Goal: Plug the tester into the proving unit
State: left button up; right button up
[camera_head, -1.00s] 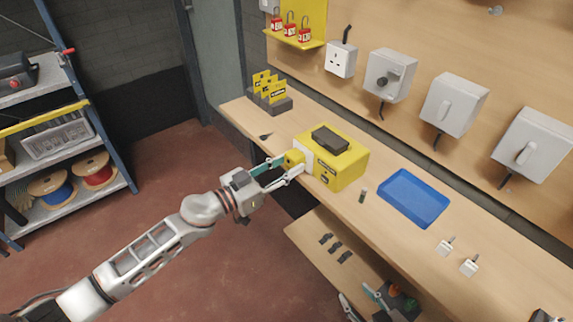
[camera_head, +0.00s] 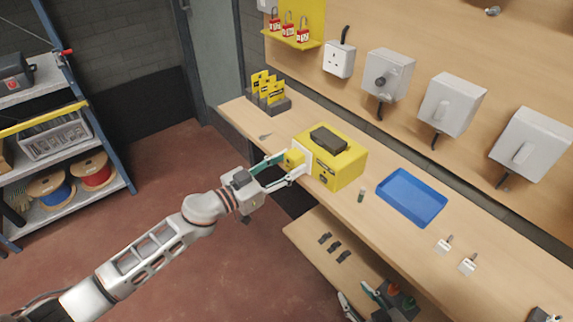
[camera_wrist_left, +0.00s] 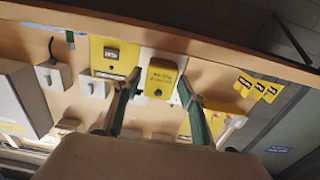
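The yellow proving unit (camera_head: 345,166) stands on the workbench, with a dark grey block on its top and a white front face. The small yellow tester (camera_head: 294,159) is at that white face; in the wrist view the tester (camera_wrist_left: 161,79) shows dark lettering and a dark round spot. Whether its pins are fully seated is hidden. My left gripper (camera_head: 292,164) has its fingers on either side of the tester; in the wrist view its teal fingers (camera_wrist_left: 159,82) stand apart with pale gaps beside the tester. My right gripper (camera_head: 354,292) is low at the bottom edge, fingers apart and empty.
A blue tray (camera_head: 411,197) and two small white plugs (camera_head: 456,254) lie to the right on the bench. A small cylinder (camera_head: 361,194) stands before the tray. A rack of yellow tags (camera_head: 270,96) is at left. Switch boxes (camera_head: 452,104) line the back wall.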

aim_at(288, 164)
dwell(0.6)
pick_arm(q)
jog(key=shift+p+v, duration=0.9)
jog(key=shift+v, duration=1.8)
jog(key=v, duration=0.8)
jog(key=shift+s+a, duration=0.2)
jog(key=shift+s, duration=0.05)
